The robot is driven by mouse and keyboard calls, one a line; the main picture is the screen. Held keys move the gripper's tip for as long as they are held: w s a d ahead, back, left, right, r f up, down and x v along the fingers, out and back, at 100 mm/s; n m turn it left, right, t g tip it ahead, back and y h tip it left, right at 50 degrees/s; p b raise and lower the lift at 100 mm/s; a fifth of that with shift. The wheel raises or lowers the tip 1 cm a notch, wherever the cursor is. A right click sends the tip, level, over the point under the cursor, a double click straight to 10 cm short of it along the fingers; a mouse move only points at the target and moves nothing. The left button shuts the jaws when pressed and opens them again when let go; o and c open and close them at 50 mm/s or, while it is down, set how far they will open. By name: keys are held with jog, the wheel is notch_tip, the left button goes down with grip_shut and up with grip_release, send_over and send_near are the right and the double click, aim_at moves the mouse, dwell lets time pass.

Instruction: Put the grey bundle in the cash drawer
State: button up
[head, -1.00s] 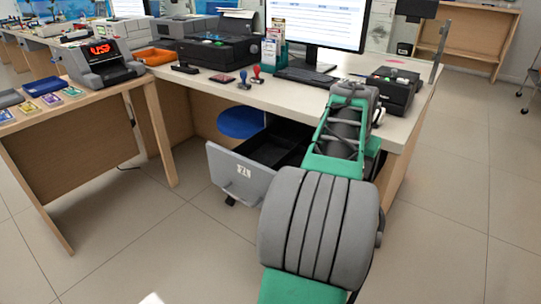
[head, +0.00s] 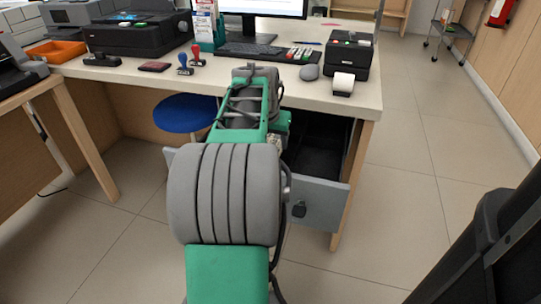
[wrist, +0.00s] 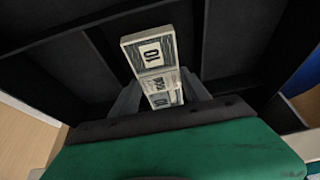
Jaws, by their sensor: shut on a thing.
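The grey bundle (wrist: 147,52) is a pale grey stack of notes with a "10" printed on it. In the wrist view my gripper (wrist: 160,82) is shut on it, a finger on each side. The cash drawer (head: 325,201) is pulled out under the counter, with a grey front and black interior. My arm covers its middle and left part in the head view. In the wrist view the bundle is over the drawer's dark interior (wrist: 235,40) with its dividers. I cannot tell how high above the floor of the drawer it is. My gripper is mostly hidden in the head view.
The counter top (head: 365,100) is just above the drawer, with a card printer (head: 348,57), mouse (head: 310,72) and keyboard (head: 255,50) on it. A blue stool seat (head: 185,113) is behind the drawer at left.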

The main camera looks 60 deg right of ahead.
notch_tip(320, 180, down, 4)
jog(key=shift+r+b, duration=0.15)
jog(key=shift+b, duration=0.4)
jog(key=o, duration=1.6)
jog(key=p+v, duration=0.4)
jog(key=v, duration=0.8)
